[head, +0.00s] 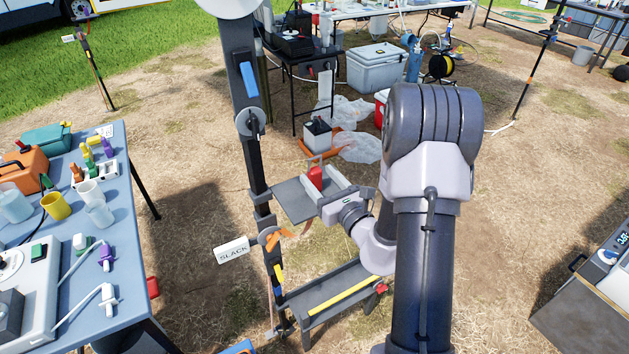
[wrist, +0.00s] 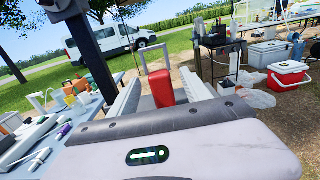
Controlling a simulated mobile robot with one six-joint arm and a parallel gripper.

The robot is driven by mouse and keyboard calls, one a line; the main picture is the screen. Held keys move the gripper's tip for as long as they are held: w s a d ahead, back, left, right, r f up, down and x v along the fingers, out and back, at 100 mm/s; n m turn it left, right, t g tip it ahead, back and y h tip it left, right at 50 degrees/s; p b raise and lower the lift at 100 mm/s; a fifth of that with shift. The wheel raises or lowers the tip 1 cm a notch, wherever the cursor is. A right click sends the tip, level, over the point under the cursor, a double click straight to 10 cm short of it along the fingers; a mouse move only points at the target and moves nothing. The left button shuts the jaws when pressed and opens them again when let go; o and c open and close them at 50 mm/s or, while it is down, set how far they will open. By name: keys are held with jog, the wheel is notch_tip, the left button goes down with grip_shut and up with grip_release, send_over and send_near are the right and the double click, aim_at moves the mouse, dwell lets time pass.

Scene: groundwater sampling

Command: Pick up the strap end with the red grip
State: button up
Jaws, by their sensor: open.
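The red grip (head: 315,177) of the strap end is at a small grey shelf (head: 287,203) on the dark upright post (head: 248,130).
A white SLACK sign (head: 232,250) and an orange piece (head: 276,237) are on the post. A low grey bench (head: 345,275) with a yellow strip stands below. A blue table (head: 128,270) with cups and instruments is left. Dry ground lies between.

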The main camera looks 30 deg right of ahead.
aim_at(309, 168)
jog(key=w, duration=0.4)
jog(key=w+b, duration=0.1)
jog(key=shift+w+a+f, duration=0.15)
jog(key=shift+w+f, duration=0.2)
jog(key=shift+w, duration=0.05)
grip_shut()
notch_tip(309, 168, up, 4)
jog(key=shift+f+p, duration=0.2)
jog(key=shift+p, duration=0.85)
jog(key=s+d+r+p, duration=0.1)
jog(key=s+p, duration=0.3)
jog(key=s, duration=1.2)
jog(key=shift+d+r, duration=0.2)
jog(key=shift+d, duration=0.2)
